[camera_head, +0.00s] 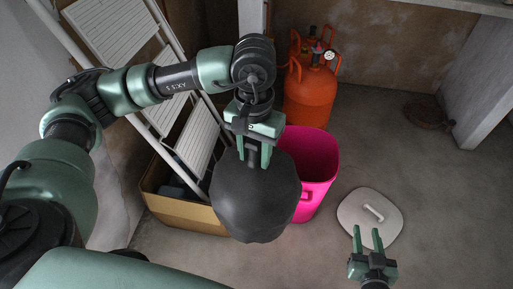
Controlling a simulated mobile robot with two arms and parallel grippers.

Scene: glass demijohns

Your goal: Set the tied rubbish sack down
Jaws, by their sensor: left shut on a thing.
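A dark grey tied rubbish sack (256,200) hangs from my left gripper (254,158), which is shut on its neck at the top. The sack covers part of a pink bin (318,165) behind it. The bin stands without a lid and its visible inside looks empty. I cannot tell how high the sack is above the floor. My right gripper (367,240) is at the lower right, its two fingers apart with nothing between them. It is in front of the round pale lid (352,214).
A cardboard box (185,210) with dark things in it stands left of the sack, under a leaning white stepladder (120,45). Orange gas bottles (310,95) stand behind the bin. A dark round thing (428,112) lies by the back wall. The floor (455,200) at right is clear.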

